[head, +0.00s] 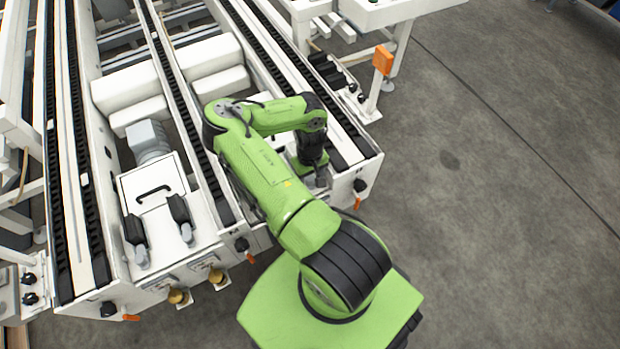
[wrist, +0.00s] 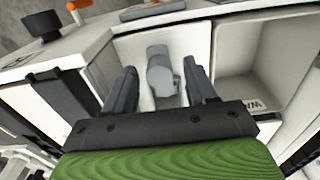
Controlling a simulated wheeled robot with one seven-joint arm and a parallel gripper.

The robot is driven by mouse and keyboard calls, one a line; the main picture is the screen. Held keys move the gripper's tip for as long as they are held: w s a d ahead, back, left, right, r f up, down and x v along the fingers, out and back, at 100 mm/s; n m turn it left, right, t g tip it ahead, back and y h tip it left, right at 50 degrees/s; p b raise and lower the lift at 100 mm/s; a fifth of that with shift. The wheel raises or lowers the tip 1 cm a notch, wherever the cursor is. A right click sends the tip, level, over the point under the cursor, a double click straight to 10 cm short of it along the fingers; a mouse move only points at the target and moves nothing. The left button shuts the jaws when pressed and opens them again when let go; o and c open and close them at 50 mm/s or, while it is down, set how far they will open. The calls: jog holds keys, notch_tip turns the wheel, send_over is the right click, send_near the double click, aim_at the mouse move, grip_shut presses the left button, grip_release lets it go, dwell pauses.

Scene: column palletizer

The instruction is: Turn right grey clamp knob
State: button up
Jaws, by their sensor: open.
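The grey clamp knob (wrist: 160,76) shows in the wrist view on a white panel. It is a rounded grey piece with a narrower end. My gripper (wrist: 159,66) is open, with one dark finger on each side of the knob in the picture. I see gaps between the fingers and the knob; I cannot tell how deep the fingers reach. In the head view my gripper (head: 320,178) points down at the right end of the conveyor frame, and my arm and gripper mostly hide the knob there.
White walls and a recess flank the knob. An orange-handled black knob (wrist: 42,26) stands at the upper left of the wrist view. Chain rails (head: 180,90) run along the conveyor. A white box with a black handle (head: 153,192) is to the left. Open floor (head: 500,200) lies right.

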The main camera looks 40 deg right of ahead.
jog(key=shift+c, duration=0.3)
grip_shut()
jog(key=shift+p, duration=0.35)
jog(key=n+p, duration=0.2)
jog(key=n, duration=0.1)
jog(key=shift+r+p, duration=0.2)
jog(key=shift+p, duration=0.15)
jog(key=n+p, duration=0.4)
jog(key=n, duration=0.1)
jog(key=n+p, duration=0.3)
jog(key=n, duration=0.2)
jog(key=shift+f+n, duration=0.1)
jog(key=shift+n, duration=0.3)
jog(key=shift+f+n+p, duration=0.1)
jog(key=shift+n+p, duration=1)
jog(key=shift+n, duration=0.9)
